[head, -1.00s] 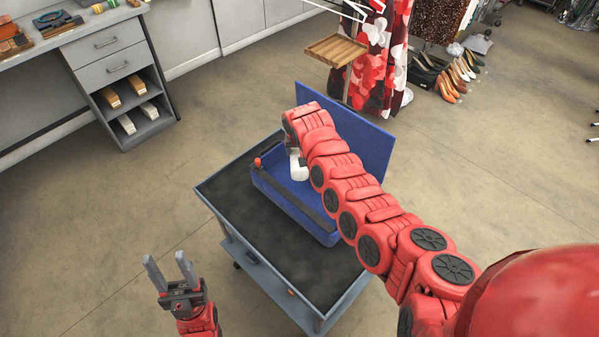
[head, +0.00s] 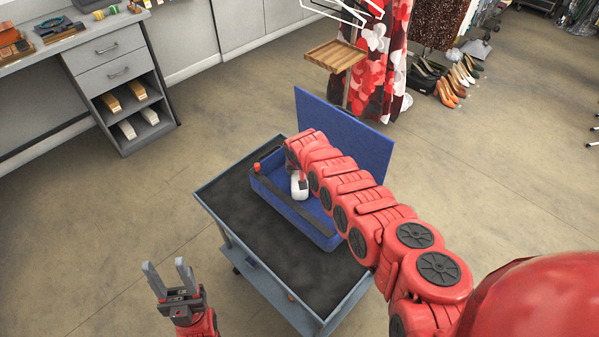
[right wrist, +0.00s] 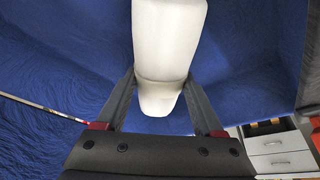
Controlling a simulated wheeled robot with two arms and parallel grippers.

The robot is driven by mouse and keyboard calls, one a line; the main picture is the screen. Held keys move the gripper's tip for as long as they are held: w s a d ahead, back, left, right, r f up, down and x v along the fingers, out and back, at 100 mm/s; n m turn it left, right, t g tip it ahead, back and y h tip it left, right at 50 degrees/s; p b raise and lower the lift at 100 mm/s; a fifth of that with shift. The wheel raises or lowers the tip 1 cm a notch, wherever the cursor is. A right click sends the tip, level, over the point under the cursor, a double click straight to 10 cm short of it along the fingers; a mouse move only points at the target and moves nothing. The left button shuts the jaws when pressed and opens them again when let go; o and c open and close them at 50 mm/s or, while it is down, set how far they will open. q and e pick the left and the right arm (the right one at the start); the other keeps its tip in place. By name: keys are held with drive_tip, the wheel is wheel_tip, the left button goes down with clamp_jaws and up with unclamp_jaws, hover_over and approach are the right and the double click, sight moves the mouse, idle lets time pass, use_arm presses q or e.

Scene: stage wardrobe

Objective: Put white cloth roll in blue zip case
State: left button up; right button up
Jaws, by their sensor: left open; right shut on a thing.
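The blue zip case (head: 299,217) lies open on the cart, its lid (head: 344,128) standing up at the back. The white cloth roll (head: 299,188) shows inside the case's outline, near its left end, partly hidden by my right arm. In the right wrist view, my right gripper (right wrist: 160,82) is shut on the white cloth roll (right wrist: 168,38), with blue fabric all around. I cannot tell whether the roll touches the case floor. My left gripper (head: 167,265) is open and empty, left of the cart.
The cart (head: 232,207) has a dark top with free room in front of the case. A small red item (head: 257,167) sits at the case's left corner. A wooden tray (head: 335,55) and clothes rack stand behind. A drawer desk (head: 110,60) is at the left.

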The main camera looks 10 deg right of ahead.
drive_tip(key=o, duration=1.4)
drive_tip(key=shift+f, duration=0.1)
drive_tip(key=shift+o, duration=0.2)
